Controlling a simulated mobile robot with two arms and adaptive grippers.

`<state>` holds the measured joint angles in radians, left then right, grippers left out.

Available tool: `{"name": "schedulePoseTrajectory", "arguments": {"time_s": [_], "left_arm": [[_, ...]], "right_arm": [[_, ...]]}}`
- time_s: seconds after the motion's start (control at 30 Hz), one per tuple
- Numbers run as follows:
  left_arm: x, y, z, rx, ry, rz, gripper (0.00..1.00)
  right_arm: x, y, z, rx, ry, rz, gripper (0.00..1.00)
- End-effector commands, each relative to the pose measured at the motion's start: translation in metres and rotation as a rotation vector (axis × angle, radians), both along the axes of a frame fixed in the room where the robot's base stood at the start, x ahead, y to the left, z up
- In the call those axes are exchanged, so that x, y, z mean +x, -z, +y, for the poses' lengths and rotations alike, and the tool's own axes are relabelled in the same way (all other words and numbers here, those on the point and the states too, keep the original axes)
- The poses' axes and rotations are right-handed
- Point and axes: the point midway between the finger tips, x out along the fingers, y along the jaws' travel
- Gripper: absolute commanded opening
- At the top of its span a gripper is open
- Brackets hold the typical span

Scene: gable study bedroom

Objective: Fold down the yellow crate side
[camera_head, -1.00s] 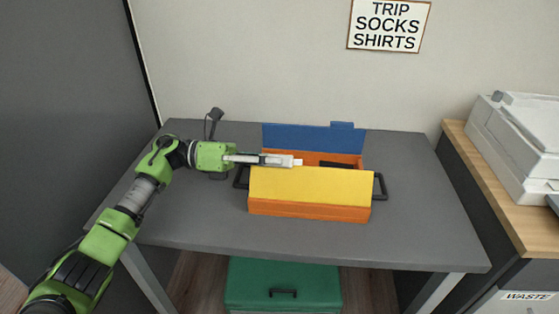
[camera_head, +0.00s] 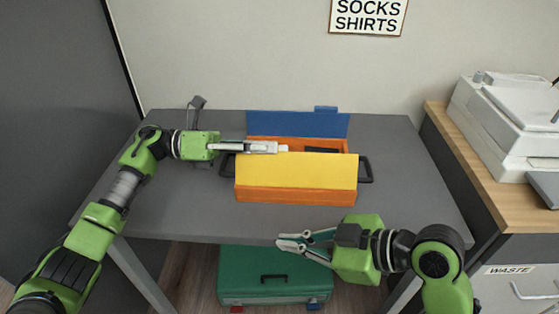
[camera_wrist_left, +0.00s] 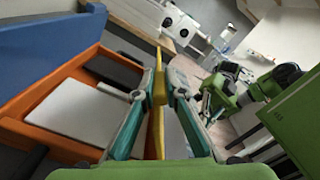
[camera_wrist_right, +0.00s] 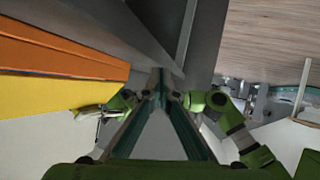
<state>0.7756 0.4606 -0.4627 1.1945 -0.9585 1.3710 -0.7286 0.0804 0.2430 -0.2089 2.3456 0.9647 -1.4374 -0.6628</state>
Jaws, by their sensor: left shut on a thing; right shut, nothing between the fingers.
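The orange crate (camera_head: 290,196) stands on the grey table, with its yellow side (camera_head: 297,172) up along the front and its blue side (camera_head: 297,124) up at the back. My left gripper (camera_head: 284,148) is shut on the top edge of the yellow side. The left wrist view shows the yellow side (camera_wrist_left: 159,88) between the fingers. My right gripper (camera_head: 279,241) is shut and empty, low at the table's front edge, below and apart from the crate. The right wrist view shows the yellow side (camera_wrist_right: 55,97) to its left.
Inside the crate lie a pale flat thing (camera_wrist_left: 85,115) and a dark one (camera_wrist_left: 115,70). Black handles (camera_head: 366,170) stick out at the crate's ends. A green case (camera_head: 272,272) is under the table. A printer (camera_head: 505,125) stands on the right cabinet. The table (camera_head: 410,190) right of the crate is clear.

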Motion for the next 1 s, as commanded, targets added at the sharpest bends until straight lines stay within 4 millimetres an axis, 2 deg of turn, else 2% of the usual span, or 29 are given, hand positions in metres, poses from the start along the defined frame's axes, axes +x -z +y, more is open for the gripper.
{"name": "schedulePoseTrajectory", "arguments": {"time_s": [0.03, 0.2, 0.3, 0.43, 0.53, 0.67, 0.77, 1.0], "left_arm": [[0.001, 0.000, 0.001, 0.000, -0.001, 0.000, 0.00], [0.001, 0.000, 0.001, 0.000, -0.002, 0.000, 0.00], [0.001, 0.000, 0.001, 0.000, -0.002, -0.001, 0.00], [0.001, 0.000, 0.001, 0.000, -0.002, -0.001, 0.00], [0.001, 0.000, 0.001, 0.000, -0.002, -0.001, 0.00], [0.001, 0.000, 0.001, 0.000, -0.001, -0.001, 0.00], [0.001, 0.000, 0.001, 0.000, -0.001, -0.001, 0.00], [0.000, 0.000, 0.000, 0.000, -0.001, 0.000, 0.00]], "right_arm": [[0.010, -0.021, -0.007, -0.045, -0.023, -0.104, 0.00], [0.032, -0.082, -0.023, -0.186, -0.093, -0.412, 0.00], [0.038, -0.110, -0.031, -0.258, -0.122, -0.553, 0.00], [0.041, -0.135, -0.037, -0.325, -0.145, -0.675, 0.00], [0.042, -0.145, -0.040, -0.354, -0.154, -0.724, 0.00], [0.046, -0.146, -0.036, -0.363, -0.158, -0.743, 0.00], [0.053, -0.141, -0.027, -0.361, -0.159, -0.742, 0.00], [0.082, -0.120, 0.009, -0.357, -0.158, -0.738, 0.00]]}}
